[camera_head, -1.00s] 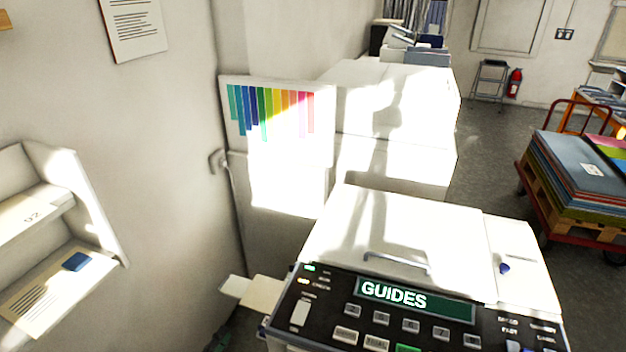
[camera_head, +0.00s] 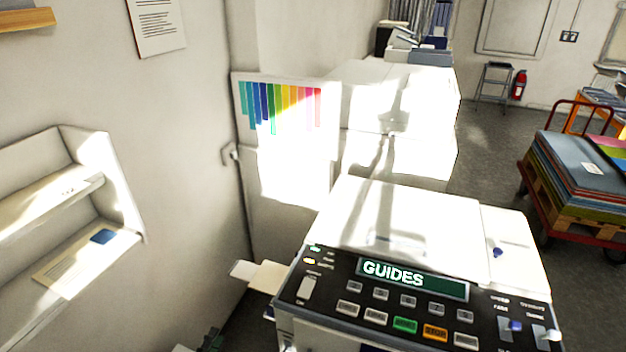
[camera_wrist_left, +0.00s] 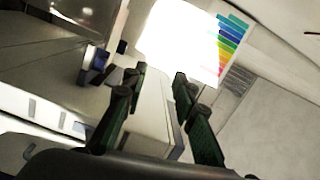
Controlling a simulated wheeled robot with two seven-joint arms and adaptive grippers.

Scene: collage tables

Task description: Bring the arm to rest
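My left gripper (camera_head: 211,341) shows only as a small dark green tip at the bottom edge of the head view, left of the copier (camera_head: 400,215). In the left wrist view my left gripper (camera_wrist_left: 158,88) has its two dark green fingers spread well apart. A pale box-like shape lies beyond the gap; I see no object clamped between the fingers. The rest of my left arm is out of the head view. My right gripper is in neither view.
The copier, with a GUIDES display (camera_head: 413,279), fills the lower middle, its paper tray (camera_head: 262,274) jutting left. A wall shelf (camera_head: 125,190) stands at left. A colour-strip chart (camera_head: 285,105) hangs behind. A loaded cart (camera_head: 580,185) stands at right, with open floor beside it.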

